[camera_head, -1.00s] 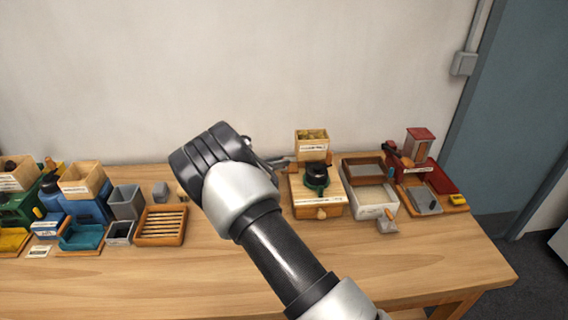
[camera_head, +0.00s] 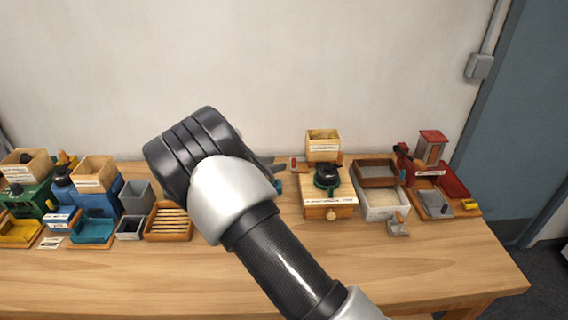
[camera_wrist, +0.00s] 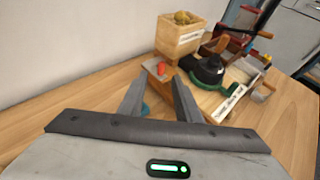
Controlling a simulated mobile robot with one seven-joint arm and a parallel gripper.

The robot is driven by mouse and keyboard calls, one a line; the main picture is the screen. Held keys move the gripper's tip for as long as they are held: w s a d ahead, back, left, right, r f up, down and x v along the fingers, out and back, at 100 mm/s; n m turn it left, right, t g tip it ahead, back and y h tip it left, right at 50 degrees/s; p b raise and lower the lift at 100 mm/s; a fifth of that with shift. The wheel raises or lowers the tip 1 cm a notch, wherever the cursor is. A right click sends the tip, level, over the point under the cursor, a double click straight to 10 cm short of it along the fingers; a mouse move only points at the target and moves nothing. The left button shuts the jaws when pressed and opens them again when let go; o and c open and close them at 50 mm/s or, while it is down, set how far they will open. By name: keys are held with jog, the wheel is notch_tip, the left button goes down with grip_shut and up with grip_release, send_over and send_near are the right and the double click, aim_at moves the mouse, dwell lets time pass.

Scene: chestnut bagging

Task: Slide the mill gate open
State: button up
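A wooden mill (camera_head: 316,208) with a black and green top (camera_head: 327,177) and a drawer stands right of the table's middle. Its hopper box (camera_head: 323,147) holds brownish contents at the back; it also shows in the wrist view (camera_wrist: 180,38). A small red knob (camera_wrist: 162,68) sits on a wooden piece at the mill's left, and looks like the gate's handle. My gripper (camera_wrist: 157,84) is open and empty, left of the mill, with fingers pointing toward the knob but apart from it. In the head view my arm hides most of the gripper.
A small teal thing (camera_head: 279,186) shows beside the mill, partly hidden by my fingers. A grey-white tray (camera_head: 383,213) and a red mill (camera_head: 432,147) stand to the right. A slatted wooden tray (camera_head: 168,236), a blue mill (camera_head: 98,204) and a green mill stand left. The table front is clear.

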jog(key=v, duration=0.9)
